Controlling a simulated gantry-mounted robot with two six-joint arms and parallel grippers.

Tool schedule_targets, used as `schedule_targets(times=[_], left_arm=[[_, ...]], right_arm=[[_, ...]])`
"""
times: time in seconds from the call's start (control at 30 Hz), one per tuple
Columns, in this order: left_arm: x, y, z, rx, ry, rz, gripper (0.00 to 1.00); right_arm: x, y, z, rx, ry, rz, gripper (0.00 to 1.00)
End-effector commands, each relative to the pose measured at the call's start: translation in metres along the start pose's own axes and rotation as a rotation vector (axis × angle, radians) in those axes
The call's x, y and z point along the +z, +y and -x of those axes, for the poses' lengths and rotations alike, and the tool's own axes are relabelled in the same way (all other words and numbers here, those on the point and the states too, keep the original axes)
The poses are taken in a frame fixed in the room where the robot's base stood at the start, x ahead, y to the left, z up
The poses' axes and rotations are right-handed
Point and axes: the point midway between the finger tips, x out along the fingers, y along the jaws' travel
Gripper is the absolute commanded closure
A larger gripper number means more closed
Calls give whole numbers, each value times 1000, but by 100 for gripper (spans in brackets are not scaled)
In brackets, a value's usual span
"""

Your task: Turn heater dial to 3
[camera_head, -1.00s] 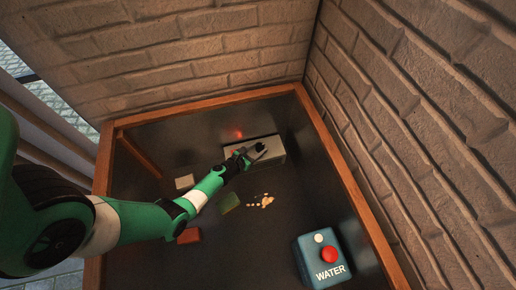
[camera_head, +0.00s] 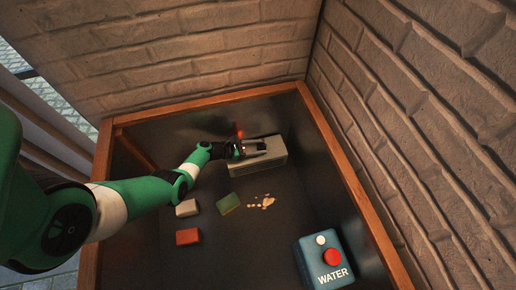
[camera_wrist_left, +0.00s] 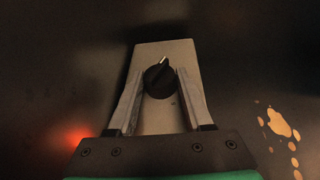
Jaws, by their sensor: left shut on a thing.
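The heater is a pale grey box (camera_head: 270,162) at the back of the dark table in the head view. Its top shows in the left wrist view (camera_wrist_left: 178,50) with a round black dial (camera_wrist_left: 158,82) on it. The dial's light pointer mark points up and slightly right in that view. My left gripper (camera_wrist_left: 160,76) has its two fingers on either side of the dial, shut on it. In the head view the left gripper (camera_head: 258,150) lies over the heater and hides the dial. Dial numbers cannot be read. My right gripper is out of view.
A red light glows (camera_head: 239,133) beside the heater. A green sponge-like block (camera_head: 229,204), pale crumbs (camera_head: 263,202), a white block (camera_head: 187,208) and a red block (camera_head: 188,237) lie in front. A blue WATER box (camera_head: 323,259) stands front right. Wooden edging borders the table.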

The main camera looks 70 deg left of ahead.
Motion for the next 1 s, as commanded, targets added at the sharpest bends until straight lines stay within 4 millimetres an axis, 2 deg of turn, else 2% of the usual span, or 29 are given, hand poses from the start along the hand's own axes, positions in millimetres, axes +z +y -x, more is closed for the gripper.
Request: schedule_targets(times=[0.37, 0.4, 0.53, 0.83, 1.0], left_arm=[[0, 0, 0, -2, 2, -3, 100], [0, 0, 0, -2, 1, -3, 42], [0, 0, 0, -3, 1, -2, 20], [0, 0, 0, -3, 0, -2, 20], [7, -2, 5, -8, 0, -3, 20]], right_arm=[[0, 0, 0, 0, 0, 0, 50], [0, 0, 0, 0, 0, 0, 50], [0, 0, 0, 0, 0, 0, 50], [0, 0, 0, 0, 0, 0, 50], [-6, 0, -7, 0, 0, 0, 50]])
